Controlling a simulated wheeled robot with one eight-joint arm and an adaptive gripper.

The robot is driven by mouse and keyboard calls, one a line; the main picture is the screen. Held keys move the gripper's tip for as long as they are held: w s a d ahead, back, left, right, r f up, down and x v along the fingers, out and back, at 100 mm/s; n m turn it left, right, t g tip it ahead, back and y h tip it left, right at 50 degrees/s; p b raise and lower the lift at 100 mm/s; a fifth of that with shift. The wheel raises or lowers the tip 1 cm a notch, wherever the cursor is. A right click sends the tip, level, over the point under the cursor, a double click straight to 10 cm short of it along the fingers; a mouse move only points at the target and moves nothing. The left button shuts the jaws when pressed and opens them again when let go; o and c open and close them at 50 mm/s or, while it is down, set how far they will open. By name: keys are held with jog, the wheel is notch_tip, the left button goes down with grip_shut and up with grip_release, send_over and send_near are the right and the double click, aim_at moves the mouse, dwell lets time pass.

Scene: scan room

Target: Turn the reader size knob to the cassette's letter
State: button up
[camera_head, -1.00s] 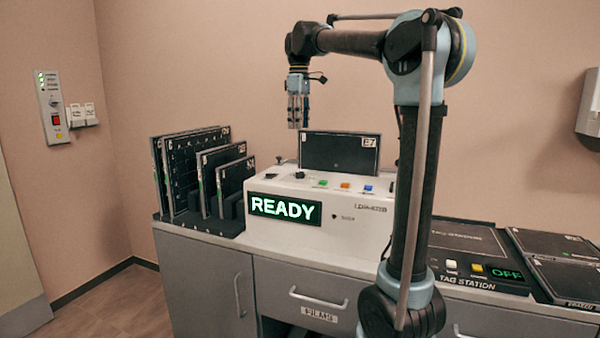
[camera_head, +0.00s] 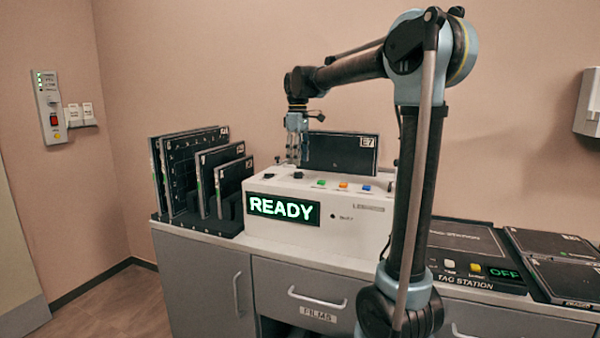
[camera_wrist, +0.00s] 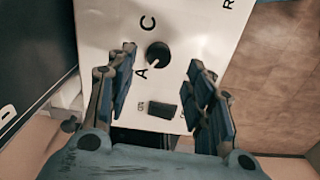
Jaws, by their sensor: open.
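The reader (camera_head: 350,230) is a white box on the counter with a lit green READY display (camera_head: 284,208). Its black size knob (camera_wrist: 158,53) shows in the wrist view, with a white mark pointing toward the lower left, near the letter A; a C stands above it. In the head view the knob (camera_head: 298,175) is small on the reader's top. The black cassette (camera_head: 338,153) stands upright at the reader's back, with a small label that looks like E7. My gripper (camera_wrist: 160,80) is open and empty above the reader top, its fingers pointing down on either side of the knob, seemingly apart from it.
A black rocker switch (camera_wrist: 162,109) is beside the knob. Green, orange and blue buttons (camera_head: 343,185) line the reader's top. A rack of upright black cassettes (camera_head: 190,170) stands at left. The tag station (camera_head: 470,275) and flat cassettes (camera_head: 560,275) lie at right.

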aim_at(298, 172)
jog(key=shift+f, duration=2.6)
jog(key=c, duration=1.1)
jog(key=shift+o, duration=0.2)
jog(key=shift+d, duration=0.45)
jog(key=shift+a, duration=0.45)
